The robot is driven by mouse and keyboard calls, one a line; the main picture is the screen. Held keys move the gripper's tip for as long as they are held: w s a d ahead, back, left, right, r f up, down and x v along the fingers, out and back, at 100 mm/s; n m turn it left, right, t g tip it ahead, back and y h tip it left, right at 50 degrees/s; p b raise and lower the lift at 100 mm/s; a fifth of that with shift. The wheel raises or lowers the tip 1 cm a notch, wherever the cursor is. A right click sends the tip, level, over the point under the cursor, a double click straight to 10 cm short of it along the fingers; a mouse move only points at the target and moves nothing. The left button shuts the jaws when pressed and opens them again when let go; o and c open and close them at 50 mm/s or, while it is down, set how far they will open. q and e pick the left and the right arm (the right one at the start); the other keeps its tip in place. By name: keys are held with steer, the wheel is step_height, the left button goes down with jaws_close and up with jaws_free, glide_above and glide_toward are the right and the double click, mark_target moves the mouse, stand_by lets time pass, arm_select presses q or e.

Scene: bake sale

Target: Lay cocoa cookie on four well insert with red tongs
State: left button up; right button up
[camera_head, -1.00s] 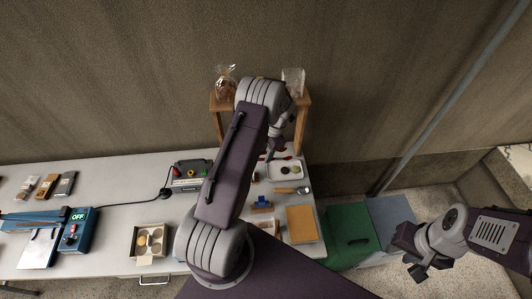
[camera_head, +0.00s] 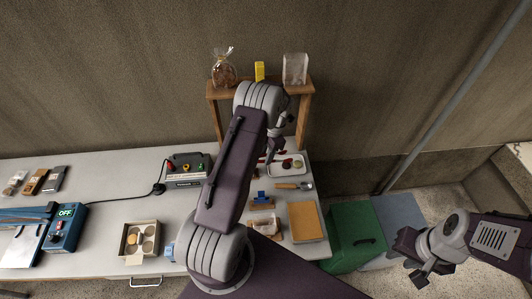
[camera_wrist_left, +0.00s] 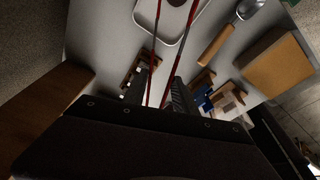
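My left gripper (camera_head: 272,156) is over the table's right part. In the left wrist view its fingers (camera_wrist_left: 158,88) are shut on red tongs (camera_wrist_left: 152,60), whose two arms reach toward a white tray (camera_wrist_left: 139,17). A dark cookie (camera_wrist_left: 177,2) shows at that view's top edge, near the tong arms; contact cannot be told. In the head view the tray (camera_head: 277,175) holds a dark and a paler round piece. An open cream box (camera_head: 126,252) at the front holds several round shapes in an insert; the wells are hard to make out. My right gripper (camera_head: 416,271) is open and empty, off the table.
A wooden stand (camera_head: 306,90) at the back carries a cookie bag (camera_head: 224,70), a yellow item and a clear bag (camera_head: 295,68). A scoop (camera_head: 292,185), brown board (camera_head: 306,222) and blue-clipped item lie right. A switch box (camera_head: 186,166) and blue sealer (camera_head: 66,230) stand left.

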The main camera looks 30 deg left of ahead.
arm_select(q)
step_height(320, 180, down, 5)
steer(key=b, duration=0.3)
steer(key=shift+f, duration=0.15)
steer(key=shift+c, duration=0.4)
jaws_close()
step_height(320, 180, up, 12)
steer(key=p, duration=0.7)
